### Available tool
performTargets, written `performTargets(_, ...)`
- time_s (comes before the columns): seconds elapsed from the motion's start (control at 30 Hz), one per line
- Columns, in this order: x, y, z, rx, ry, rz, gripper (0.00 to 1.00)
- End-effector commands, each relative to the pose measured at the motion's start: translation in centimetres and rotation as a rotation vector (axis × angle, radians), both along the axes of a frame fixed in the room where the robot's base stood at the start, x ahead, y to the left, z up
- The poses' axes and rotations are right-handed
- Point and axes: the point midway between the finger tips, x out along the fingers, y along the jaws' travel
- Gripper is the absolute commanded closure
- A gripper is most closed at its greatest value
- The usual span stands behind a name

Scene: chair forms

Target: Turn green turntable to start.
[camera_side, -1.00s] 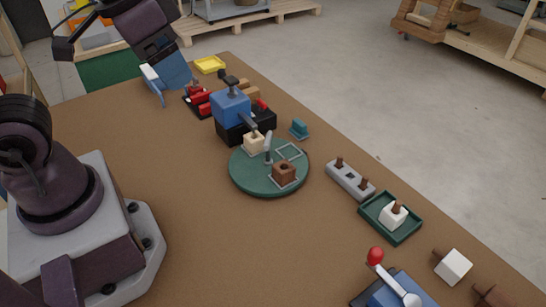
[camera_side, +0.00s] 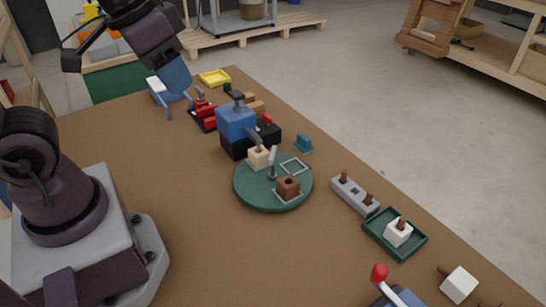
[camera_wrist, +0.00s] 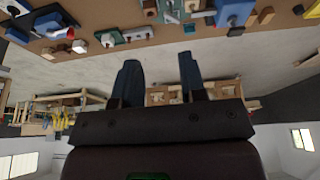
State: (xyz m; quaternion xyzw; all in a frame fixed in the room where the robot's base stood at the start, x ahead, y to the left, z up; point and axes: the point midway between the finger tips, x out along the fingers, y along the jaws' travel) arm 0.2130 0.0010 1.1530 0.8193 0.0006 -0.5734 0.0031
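The green turntable (camera_side: 250,195) lies flat on the brown table in the side view. A cream block (camera_side: 258,158) sits at its back edge, under the arm of a blue and black machine (camera_side: 236,125). A brown block (camera_side: 288,188) with a dark hole sits in a pale square outline at the front right. Another outline (camera_side: 295,166) is empty, and a grey upright handle (camera_side: 273,160) stands near the middle. My gripper (camera_side: 172,108) is beyond the turntable at the upper left, well apart from it. In the wrist view its two blue fingers (camera_wrist: 159,70) are spread with nothing between them.
Right of the turntable are a grey peg holder (camera_side: 354,195), a green tray (camera_side: 382,238) with a white block, and a red-knobbed lever (camera_side: 380,273). Red and black parts (camera_side: 203,113) and a yellow tray (camera_side: 215,78) lie near my gripper. The table left of the turntable is clear.

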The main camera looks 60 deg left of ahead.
Motion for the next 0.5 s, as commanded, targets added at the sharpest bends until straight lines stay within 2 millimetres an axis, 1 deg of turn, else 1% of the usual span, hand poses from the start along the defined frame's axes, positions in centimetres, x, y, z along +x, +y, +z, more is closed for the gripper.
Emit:
performTargets(0.1, 2.9, 0.2, -1.6, -0.015, 0.115, 0.036, 0.62)
performTargets(0.27, 7.2, 0.6, -4.2, -0.043, 0.235, 0.151, 0.62)
performTargets(0.4, 11.1, 1.0, -7.3, -0.061, 0.322, 0.294, 0.62)
performTargets(0.5, 13.6, 1.3, -9.7, -0.072, 0.365, 0.409, 0.62)
